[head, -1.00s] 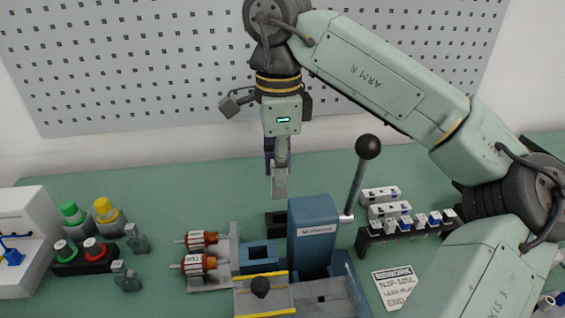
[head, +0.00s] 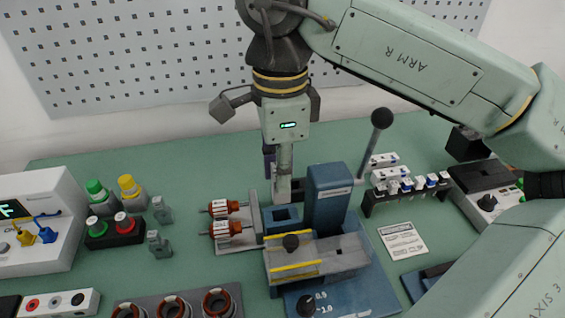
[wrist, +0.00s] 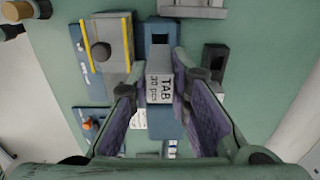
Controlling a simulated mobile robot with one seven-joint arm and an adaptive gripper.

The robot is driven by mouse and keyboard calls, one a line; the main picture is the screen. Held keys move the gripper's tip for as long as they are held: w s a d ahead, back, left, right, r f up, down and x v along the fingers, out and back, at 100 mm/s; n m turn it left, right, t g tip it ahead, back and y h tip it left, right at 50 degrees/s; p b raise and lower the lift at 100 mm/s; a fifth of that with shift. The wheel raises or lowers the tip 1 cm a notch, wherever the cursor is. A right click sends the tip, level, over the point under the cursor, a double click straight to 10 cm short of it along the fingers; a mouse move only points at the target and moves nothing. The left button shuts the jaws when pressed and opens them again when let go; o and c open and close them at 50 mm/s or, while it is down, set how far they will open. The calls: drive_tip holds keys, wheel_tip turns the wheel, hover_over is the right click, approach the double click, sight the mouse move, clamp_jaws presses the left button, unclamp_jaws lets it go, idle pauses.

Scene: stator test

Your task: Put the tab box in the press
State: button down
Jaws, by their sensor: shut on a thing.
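The tab box (wrist: 159,88) is a small grey box with "TAB 30 pcs" on its face. My gripper (wrist: 157,78) is shut on it, with the purple-lined fingers on both sides. In the head view the box (head: 281,190) hangs upright below my gripper (head: 279,172), just left of the press column. The press (head: 328,200) is blue with a black-knobbed lever at its right. A blue block with a dark opening (head: 283,216) stands at its left; it also shows beyond the box in the wrist view (wrist: 160,25). Whether the box touches anything below is unclear.
A yellow-striped fixture (head: 315,258) with a black knob stands in front of the press. Copper rotors (head: 226,208) lie to the left. A rack (head: 405,193) of small parts stands right. A dark block (wrist: 214,62) is beside the press. Green bench shows around the printed card (head: 402,241).

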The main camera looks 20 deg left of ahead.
sight(281, 200)
drive_tip(key=shift+f+b, duration=1.2)
drive_tip(key=shift+f, duration=0.6)
drive_tip(key=shift+f+b, duration=0.65)
drive_tip(key=shift+f, duration=0.05)
drive_tip(key=shift+f+b, duration=0.65)
drive_tip(key=shift+f, duration=0.1)
drive_tip(key=shift+f, duration=0.2)
drive_tip(key=shift+f+b, duration=0.65)
drive_tip(key=shift+b, duration=0.05)
drive_tip(key=c, duration=1.4)
unclamp_jaws()
wheel_tip(281, 200, up, 12)
drive_tip(key=shift+r, duration=0.1)
